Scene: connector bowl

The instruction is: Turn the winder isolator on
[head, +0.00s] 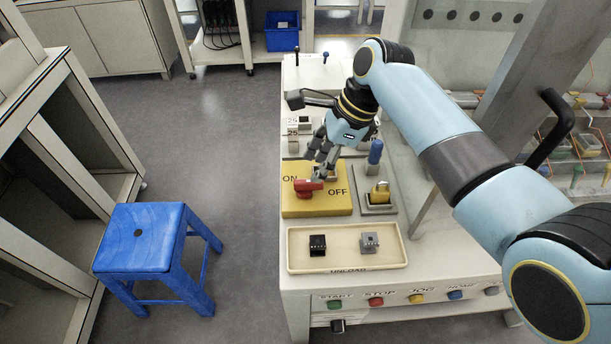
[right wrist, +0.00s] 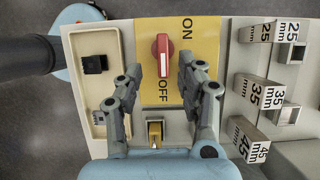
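The isolator is a red rotary handle (head: 308,187) on a yellow plate (head: 335,205) marked ON at the left and OFF at the right. In the right wrist view the red handle (right wrist: 162,57) lies lengthwise, with its white mark on the end towards OFF. My right gripper (head: 322,168) is just over the plate by the handle. In the right wrist view the gripper (right wrist: 160,68) is open, its fingers on either side of the handle with gaps showing; I see no grip on it. My left gripper is not in view.
A yellow padlock (head: 380,192) and a blue-topped post (head: 375,152) stand right of the plate. A cream tray (head: 340,264) with black and grey blocks lies in front. Gauge blocks marked in mm (right wrist: 263,92) stand nearby. A blue stool (head: 145,238) is on the floor at left.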

